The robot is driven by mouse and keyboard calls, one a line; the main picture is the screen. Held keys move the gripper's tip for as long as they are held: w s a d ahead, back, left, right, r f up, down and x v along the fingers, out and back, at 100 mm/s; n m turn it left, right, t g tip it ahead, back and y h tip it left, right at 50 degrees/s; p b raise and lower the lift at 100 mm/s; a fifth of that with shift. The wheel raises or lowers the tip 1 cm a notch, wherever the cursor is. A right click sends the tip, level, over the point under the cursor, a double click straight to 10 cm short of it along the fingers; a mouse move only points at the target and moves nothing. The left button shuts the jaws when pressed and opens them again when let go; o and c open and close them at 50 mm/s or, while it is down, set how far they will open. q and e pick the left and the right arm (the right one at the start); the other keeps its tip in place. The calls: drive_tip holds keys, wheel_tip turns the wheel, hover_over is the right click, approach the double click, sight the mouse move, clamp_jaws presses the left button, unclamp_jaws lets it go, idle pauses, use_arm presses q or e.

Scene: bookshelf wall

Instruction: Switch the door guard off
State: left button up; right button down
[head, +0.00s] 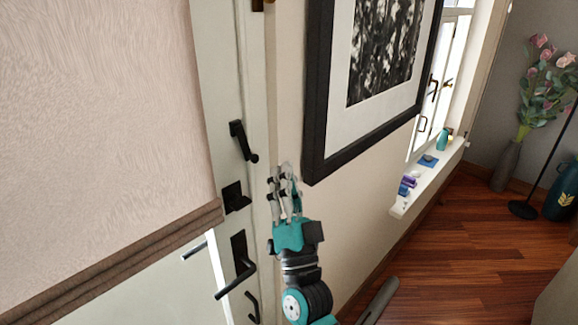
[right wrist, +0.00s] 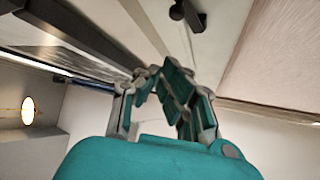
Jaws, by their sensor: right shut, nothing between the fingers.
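A black door guard (head: 243,141) with a short arm is mounted on the pale door, above the other door fittings in the head view. A black knobbed fitting, probably the same guard, shows at the top of the right wrist view (right wrist: 188,13). My right gripper (head: 285,172), teal and grey, points up in front of the wall, just right of the door's edge. It is shut and empty, lower and to the right of the guard and apart from it in the picture. My left gripper is not in view.
A black latch (head: 234,197) and a black lever handle (head: 237,268) sit below the guard. A large black-framed picture (head: 318,95) hangs close to the right of my gripper. A windowsill (head: 428,180) with small items and a vase (head: 507,165) stand farther right.

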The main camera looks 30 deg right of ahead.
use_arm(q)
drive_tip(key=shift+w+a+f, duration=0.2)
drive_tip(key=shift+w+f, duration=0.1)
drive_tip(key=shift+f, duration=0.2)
use_arm(e)
drive_tip(key=shift+s+a+f, duration=0.25)
drive_tip(key=shift+s+a, duration=0.05)
drive_tip(key=shift+s, duration=0.25)
drive_tip(key=shift+s+a+f, duration=0.2)
drive_tip(key=shift+s+a, duration=0.1)
drive_tip(key=shift+s, duration=0.25)
